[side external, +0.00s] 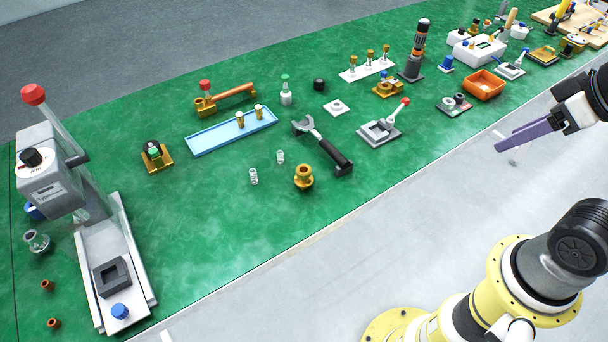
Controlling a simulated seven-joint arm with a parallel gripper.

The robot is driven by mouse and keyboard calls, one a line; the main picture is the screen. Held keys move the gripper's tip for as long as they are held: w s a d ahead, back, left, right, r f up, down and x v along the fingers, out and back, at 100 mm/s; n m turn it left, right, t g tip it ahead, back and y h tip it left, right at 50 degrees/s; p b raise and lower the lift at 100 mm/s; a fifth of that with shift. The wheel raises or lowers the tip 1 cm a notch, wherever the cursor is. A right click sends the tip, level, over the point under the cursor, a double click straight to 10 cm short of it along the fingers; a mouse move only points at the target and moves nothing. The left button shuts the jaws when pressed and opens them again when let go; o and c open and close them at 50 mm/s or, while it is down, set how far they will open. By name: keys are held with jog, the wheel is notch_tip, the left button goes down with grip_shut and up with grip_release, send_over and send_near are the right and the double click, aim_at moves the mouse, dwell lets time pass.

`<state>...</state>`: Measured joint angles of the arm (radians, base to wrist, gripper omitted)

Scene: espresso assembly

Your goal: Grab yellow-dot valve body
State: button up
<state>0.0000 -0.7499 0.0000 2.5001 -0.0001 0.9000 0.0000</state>
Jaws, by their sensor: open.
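My gripper (507,141), with purple fingers, is at the right, over the pale grey floor in front of the green table. It is open and empty, apart from every part. Two small brass pieces (241,116) stand in a light blue tray (205,143) left of centre. Several brass pieces with yellowish tops (369,57) stand on a white rack (352,75) at the back. A larger brass fitting (303,177) stands near the front edge. The yellow dot is too small to make out, so I cannot tell which piece is the yellow-dot valve body.
A wrench with a black handle (338,157) and a grey fixture with a red-knobbed lever (380,133) lie mid-table. An orange bin (484,86) is at the right. A grey press (45,170) stands far left.

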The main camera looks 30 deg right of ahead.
dwell(0.4)
jog(key=o, duration=0.4)
